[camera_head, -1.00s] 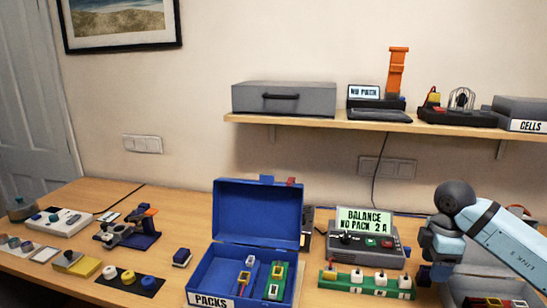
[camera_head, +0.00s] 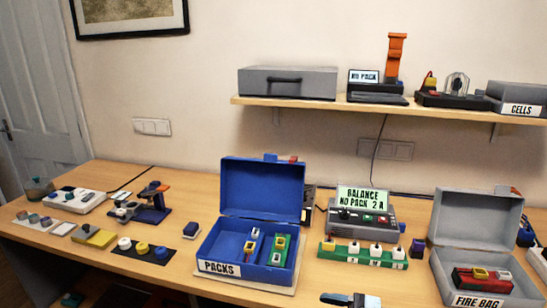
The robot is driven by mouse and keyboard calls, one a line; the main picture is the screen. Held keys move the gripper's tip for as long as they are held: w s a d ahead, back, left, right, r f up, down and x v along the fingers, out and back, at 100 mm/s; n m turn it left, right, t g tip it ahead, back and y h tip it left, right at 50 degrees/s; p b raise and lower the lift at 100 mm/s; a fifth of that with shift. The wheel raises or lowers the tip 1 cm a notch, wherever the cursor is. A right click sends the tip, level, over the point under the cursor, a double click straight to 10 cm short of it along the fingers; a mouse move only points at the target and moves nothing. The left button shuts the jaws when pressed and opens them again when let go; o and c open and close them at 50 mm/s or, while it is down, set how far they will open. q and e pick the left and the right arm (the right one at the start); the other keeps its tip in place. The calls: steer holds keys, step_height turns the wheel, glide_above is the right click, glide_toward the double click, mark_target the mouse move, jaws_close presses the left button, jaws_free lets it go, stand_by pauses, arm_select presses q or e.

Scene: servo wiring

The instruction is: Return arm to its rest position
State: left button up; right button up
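No arm stretches over the table in the head view. A small dark and light-blue piece, which looks like part of my own body, shows at the bottom edge right of the middle; I cannot tell which part it is. No gripper fingers can be made out. The open grey fire bag box (camera_head: 445,283) stands at the right with a red pack (camera_head: 481,279) inside. The open blue packs box (camera_head: 210,247) holds a blue-and-white pack (camera_head: 251,245) and a green pack (camera_head: 279,250).
The balance charger (camera_head: 363,223) reads "NO PACK 2 A" behind a green connector board (camera_head: 362,254). Small parts and trays, including a yellow block (camera_head: 94,235), lie at the left. A shelf (camera_head: 330,108) runs above with a grey case (camera_head: 288,84).

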steer(key=s+d+f+m+t+h, duration=0.4)
steer(key=s+f+m+h, duration=0.4)
steer(key=f, duration=0.4)
steer(key=s+d+f+m+t+h, duration=0.4)
steer(key=s+f+m+h, duration=0.2)
steer(key=f+m+h, duration=0.35)
arm_select(q)
step_height(320, 180, up, 11)
steer(key=p, duration=1.3)
steer(key=shift+s+a+r, duration=0.15)
steer(key=shift+s+a, duration=0.25)
steer(key=shift+s, duration=0.05)
arm_select(e)
step_height(320, 180, up, 9)
steer(key=s+y, duration=0.1)
steer(key=s, duration=0.1)
steer(key=shift+s+d, duration=0.3)
steer(key=shift+d, duration=0.15)
arm_select(q)
steer(key=shift+d+r, duration=0.1)
steer(key=shift+r, duration=0.1)
arm_select(e)
steer(key=shift+c, duration=0.3)
